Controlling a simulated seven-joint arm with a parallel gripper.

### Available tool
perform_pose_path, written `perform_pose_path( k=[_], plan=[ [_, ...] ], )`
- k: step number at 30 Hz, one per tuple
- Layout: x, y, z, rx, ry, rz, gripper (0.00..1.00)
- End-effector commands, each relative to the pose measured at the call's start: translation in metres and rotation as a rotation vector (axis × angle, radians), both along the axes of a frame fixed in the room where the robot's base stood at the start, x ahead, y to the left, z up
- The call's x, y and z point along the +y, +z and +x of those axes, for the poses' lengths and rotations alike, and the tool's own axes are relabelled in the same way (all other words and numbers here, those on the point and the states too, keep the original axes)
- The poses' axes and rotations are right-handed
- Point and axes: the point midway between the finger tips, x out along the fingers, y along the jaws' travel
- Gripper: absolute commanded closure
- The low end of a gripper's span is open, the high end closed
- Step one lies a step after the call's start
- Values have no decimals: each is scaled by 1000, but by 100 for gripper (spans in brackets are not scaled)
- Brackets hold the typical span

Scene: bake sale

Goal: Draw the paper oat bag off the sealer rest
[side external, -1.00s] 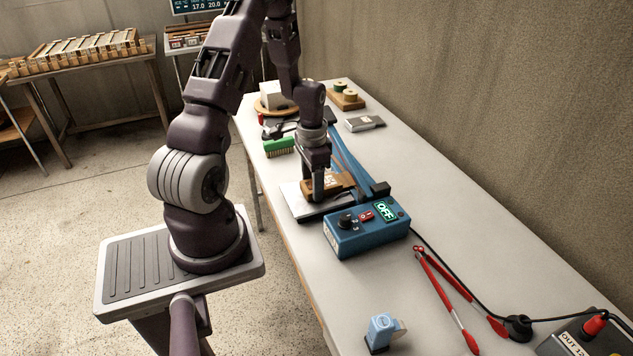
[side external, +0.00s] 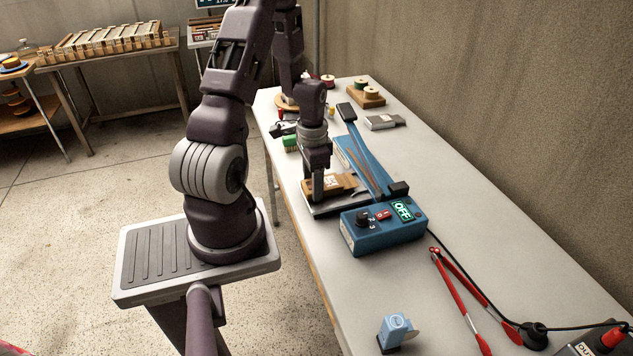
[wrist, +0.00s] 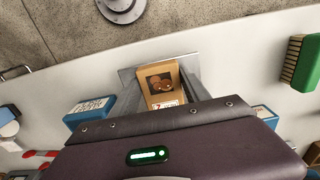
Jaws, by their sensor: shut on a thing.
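The brown paper oat bag (side external: 346,182) has a white label and lies at the pale metal rest (side external: 335,205) of the blue sealer (side external: 383,230). My gripper (side external: 318,196) is shut on the bag's left part, with its fingers pointing down. The bag's left end is near the rest's left edge; I cannot tell whether it is lifted clear. The wrist view shows the bag (wrist: 157,72), with a dark window, over the grey rest (wrist: 127,76). The sealer's long blue arm (side external: 366,165) appears raised.
Red-handled tongs (side external: 460,300), a black cable and a light-blue dispenser (side external: 395,331) are at the bench's near end. A green brush (wrist: 299,62) lies to one side. A grey tool (side external: 384,122) and spools (side external: 361,93) are farther back.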

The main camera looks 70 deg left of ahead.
Motion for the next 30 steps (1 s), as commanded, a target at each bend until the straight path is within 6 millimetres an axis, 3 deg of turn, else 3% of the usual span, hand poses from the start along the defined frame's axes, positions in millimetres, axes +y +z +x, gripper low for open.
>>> perform_pose_path(
  k=[4, 5, 8, 9, 18, 25, 30],
  plan=[
    [0, 0, 0, 0, 0, 0, 65],
    [0, 0, 0, 0, 0, 0, 42],
    [0, 0, 0, 0, 0, 0, 22],
    [0, 0, 0, 0, 0, 0, 20],
    [0, 4, 1, -1, 0, 1, 20],
    [1, 50, 1, -4, 1, 5, 20],
    [0, 70, 0, -1, -1, 2, 20]
  ],
)
